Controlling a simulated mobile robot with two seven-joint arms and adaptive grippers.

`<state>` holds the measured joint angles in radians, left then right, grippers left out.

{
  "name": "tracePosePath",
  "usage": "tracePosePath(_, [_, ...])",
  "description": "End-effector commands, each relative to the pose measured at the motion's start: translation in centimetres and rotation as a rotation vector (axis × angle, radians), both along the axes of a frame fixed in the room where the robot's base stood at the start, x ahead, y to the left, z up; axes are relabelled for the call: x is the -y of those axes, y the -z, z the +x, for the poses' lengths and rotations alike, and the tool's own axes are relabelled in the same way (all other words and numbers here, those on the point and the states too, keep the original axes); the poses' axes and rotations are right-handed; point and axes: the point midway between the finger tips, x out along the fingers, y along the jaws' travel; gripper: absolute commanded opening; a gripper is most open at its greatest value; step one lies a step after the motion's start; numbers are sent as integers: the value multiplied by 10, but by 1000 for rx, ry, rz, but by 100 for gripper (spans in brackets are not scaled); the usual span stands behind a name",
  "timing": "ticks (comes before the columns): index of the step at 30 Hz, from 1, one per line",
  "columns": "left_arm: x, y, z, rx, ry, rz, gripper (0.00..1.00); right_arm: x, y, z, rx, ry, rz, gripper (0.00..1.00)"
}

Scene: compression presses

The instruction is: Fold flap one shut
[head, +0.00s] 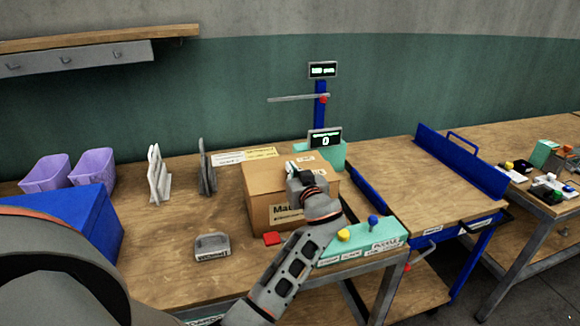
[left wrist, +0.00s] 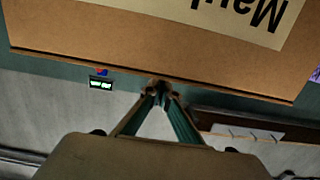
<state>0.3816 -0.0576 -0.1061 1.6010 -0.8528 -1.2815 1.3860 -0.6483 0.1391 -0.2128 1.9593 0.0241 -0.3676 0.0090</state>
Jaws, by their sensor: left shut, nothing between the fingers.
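A brown cardboard box (head: 262,179) stands on the workbench, with a pale printed label on its front face. Its top looks mostly flat, but I cannot tell the separate flaps apart because my left gripper covers part of it. My left gripper (head: 292,168) is shut and empty at the top of the box, on its right half. In the left wrist view the box front (left wrist: 150,45) appears upside down, with the fingertips (left wrist: 160,86) together by its top edge. Whether they touch the cardboard I cannot tell. My right gripper is not in view.
A teal control panel (head: 362,241) with yellow and blue knobs lies right of the box. A blue post (head: 320,103) with displays stands behind it. White (head: 158,175) and grey (head: 207,168) upright holders stand left, beyond a grey block (head: 212,247). Blue bin (head: 75,222) is far left.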

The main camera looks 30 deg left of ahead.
Motion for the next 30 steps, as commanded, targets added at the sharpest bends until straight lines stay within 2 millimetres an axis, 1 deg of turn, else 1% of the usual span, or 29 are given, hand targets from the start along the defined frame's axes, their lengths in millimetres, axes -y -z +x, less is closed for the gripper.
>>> tracePosePath(11, [1, 1, 0, -1, 0, -2, 0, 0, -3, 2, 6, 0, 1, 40])
tracePosePath(16, [0, 10, 1, -37, -2, -52, 0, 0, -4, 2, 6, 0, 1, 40])
tracePosePath(17, [-1, 13, 1, -45, -2, -62, 0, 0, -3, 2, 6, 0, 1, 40])
tracePosePath(19, [-1, 20, 2, -53, -2, -69, 0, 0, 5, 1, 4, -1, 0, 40])
tracePosePath(24, [-2, 22, 2, -56, 0, -65, 0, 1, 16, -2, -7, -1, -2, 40])
tracePosePath(30, [-3, 22, 2, -60, -1, -65, 0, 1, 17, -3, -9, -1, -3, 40])
